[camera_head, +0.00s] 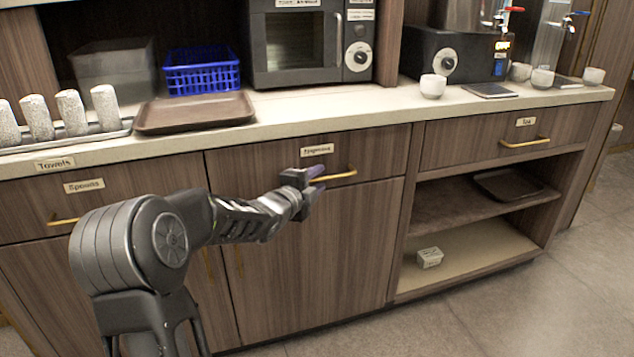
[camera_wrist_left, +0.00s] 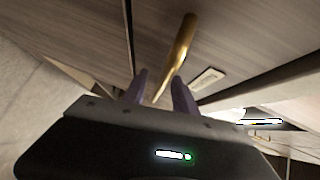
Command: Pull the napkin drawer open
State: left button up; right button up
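The napkin drawer (camera_head: 270,166) is in the middle of the counter front, with a "Napkins" label (camera_head: 317,150), and looks shut. Its brass bar handle (camera_head: 340,175) also shows in the left wrist view (camera_wrist_left: 184,42). My left gripper (camera_head: 318,179) is at the left part of this handle. In the left wrist view, its two purple fingers (camera_wrist_left: 160,88) are apart, and the near end of the handle shows between them. I cannot tell whether either finger touches the bar. My right gripper is not in view.
The Spoons drawer (camera_head: 110,195) is to the left, the Tea drawer (camera_head: 490,146) to the right above open shelves (camera_head: 470,205). The countertop (camera_head: 290,105) holds a brown tray (camera_head: 195,112), a blue basket (camera_head: 201,72), a microwave (camera_head: 297,45) and cups (camera_head: 432,86).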

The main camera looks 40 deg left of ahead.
pick_arm(q)
jog(key=shift+w, duration=0.1)
grip_shut()
dwell(0.3)
dwell(1.1)
